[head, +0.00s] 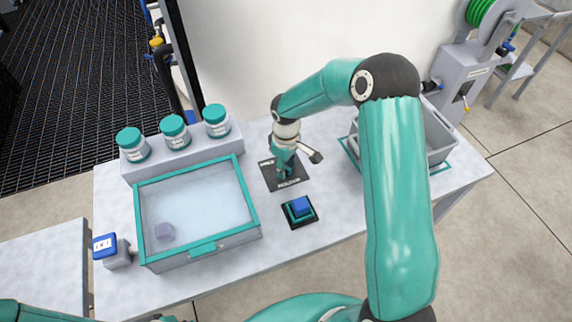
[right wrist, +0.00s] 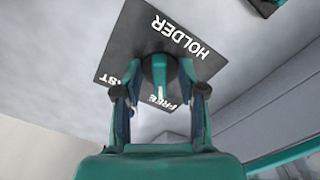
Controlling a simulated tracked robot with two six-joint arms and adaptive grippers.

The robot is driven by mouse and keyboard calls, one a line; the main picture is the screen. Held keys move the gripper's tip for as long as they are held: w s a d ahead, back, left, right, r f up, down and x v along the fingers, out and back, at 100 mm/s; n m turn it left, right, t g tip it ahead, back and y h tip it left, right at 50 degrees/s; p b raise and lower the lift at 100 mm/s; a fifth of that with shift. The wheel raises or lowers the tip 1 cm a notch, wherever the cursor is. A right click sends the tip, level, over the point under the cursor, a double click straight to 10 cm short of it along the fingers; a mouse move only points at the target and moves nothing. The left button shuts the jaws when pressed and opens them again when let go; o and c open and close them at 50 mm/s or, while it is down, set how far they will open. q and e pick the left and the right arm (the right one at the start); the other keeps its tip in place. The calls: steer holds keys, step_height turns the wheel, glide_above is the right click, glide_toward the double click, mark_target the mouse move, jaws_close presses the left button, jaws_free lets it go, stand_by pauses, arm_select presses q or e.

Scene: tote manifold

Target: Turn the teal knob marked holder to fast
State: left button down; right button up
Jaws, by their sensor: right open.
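The teal knob (right wrist: 159,72) sits on a black plate (right wrist: 150,40) lettered HOLDER, FREE and a partly hidden word ending in "ST". A white mark on the knob points toward FREE. My right gripper (right wrist: 160,92) is open, with one finger on each side of the knob; I cannot tell whether they touch it. In the head view my right gripper (head: 285,172) is over the same plate (head: 289,184) and hides most of the knob. My left gripper is out of view; only part of my left arm shows at the lower left.
A grey tote (head: 438,128) stands right, partly behind my arm.

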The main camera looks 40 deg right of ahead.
jaws_close()
